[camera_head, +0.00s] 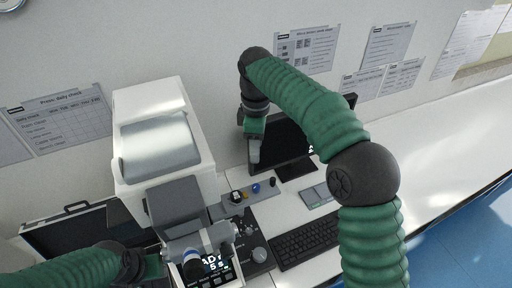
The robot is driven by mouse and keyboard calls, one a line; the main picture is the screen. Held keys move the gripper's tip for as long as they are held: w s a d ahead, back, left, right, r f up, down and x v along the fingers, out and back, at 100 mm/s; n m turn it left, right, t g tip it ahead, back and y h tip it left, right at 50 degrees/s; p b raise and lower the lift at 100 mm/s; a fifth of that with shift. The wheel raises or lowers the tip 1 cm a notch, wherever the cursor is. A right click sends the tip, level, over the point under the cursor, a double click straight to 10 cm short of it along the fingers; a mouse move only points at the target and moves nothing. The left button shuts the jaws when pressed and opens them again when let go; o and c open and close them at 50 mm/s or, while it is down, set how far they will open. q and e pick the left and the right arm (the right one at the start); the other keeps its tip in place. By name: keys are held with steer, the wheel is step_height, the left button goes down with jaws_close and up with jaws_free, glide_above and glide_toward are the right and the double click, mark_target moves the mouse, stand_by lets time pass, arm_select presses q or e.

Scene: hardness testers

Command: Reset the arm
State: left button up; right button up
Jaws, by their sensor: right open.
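My right arm rises from the lower right, bends at a dark elbow and reaches over the bench. Its gripper (253,152) points down in front of the left part of the monitor (283,146) and is open, with nothing seen between its fingers. My left arm comes in low at the left. Its gripper (158,268) is at the bottom, close beside the white hardness tester (165,148) in the picture. Its fingers are too small and hidden to read. The tester has a small lit display (213,266) at its lower front.
A keyboard (305,241) lies in front of the monitor. A grey strip with small coloured knobs (236,208) lies between tester and monitor. An open dark case (80,232) is at the left. Papers (306,48) hang on the wall. The white bench (440,150) is clear at the right.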

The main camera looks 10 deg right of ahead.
stand_by(0.3)
steer(key=s+d+f+m+t+b, duration=0.1)
steer(key=s+d+f+m+b, duration=0.1)
steer(key=s+f+m+b, duration=0.2)
steer(key=s+d+f+m+b, duration=0.3)
steer(key=s+f+m+b, duration=0.2)
steer(key=s+f, duration=0.6)
steer(key=s+d+f+m+t+b, duration=0.1)
steer(key=s+d+f+m+b, duration=0.2)
steer(key=f, duration=1.2)
steer(key=s+m+b, duration=0.2)
steer(key=s, duration=0.2)
steer(key=shift+s+f+t, duration=0.15)
steer(key=shift+s+t, duration=0.15)
steer(key=shift+s, duration=0.05)
